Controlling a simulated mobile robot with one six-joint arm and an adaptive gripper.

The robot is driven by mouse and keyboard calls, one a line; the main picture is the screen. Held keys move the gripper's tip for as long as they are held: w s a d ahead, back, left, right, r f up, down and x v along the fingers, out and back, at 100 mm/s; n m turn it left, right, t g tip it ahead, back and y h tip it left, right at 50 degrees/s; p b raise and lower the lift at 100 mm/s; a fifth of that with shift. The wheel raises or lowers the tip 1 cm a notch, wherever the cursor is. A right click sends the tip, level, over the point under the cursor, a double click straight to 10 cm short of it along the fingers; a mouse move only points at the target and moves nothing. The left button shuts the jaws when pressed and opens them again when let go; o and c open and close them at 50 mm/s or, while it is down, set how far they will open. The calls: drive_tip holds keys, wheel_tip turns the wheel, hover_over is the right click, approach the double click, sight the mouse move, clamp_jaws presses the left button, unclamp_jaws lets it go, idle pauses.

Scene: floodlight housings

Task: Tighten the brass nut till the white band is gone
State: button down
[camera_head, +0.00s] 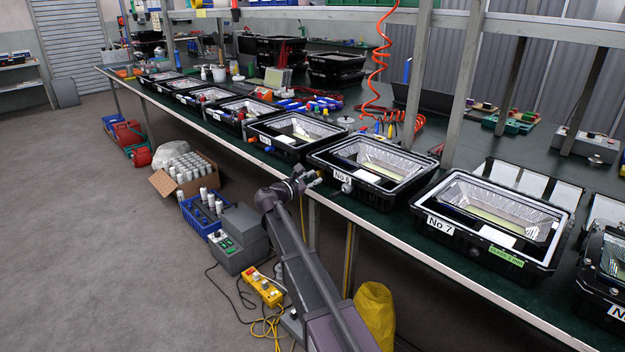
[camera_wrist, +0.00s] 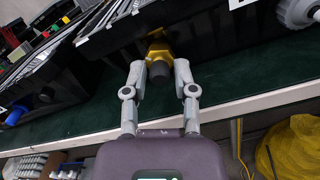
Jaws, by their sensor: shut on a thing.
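The brass nut (camera_wrist: 157,47) shows yellow in the wrist view, at the front wall of a black housing (camera_wrist: 112,38). A dark round piece (camera_wrist: 158,73) sticks out from it toward the camera. My gripper (camera_wrist: 160,68) has a finger on each side of the nut and dark piece and is shut on the nut. In the head view my gripper (camera_head: 315,179) is at the left front of the housing marked No 6 (camera_head: 395,192); the nut is hidden or too small there. I cannot make out a white band in either view.
A grey knob (camera_wrist: 298,12) sits right of the nut on the same housing. A blue fitting (camera_wrist: 15,115) is on the neighbouring housing at left. Housing No 7 (camera_head: 485,247) stands right. A yellow bag (camera_head: 374,312) is below the bench edge; open floor (camera_head: 90,260) lies left.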

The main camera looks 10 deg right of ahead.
drive_tip(key=m, duration=0.3)
drive_tip(key=shift+d+m, duration=0.1)
drive_tip(key=shift+m, duration=2.1)
drive_tip(key=shift+c, duration=2.1)
unclamp_jaws()
drive_tip(key=v, duration=1.2)
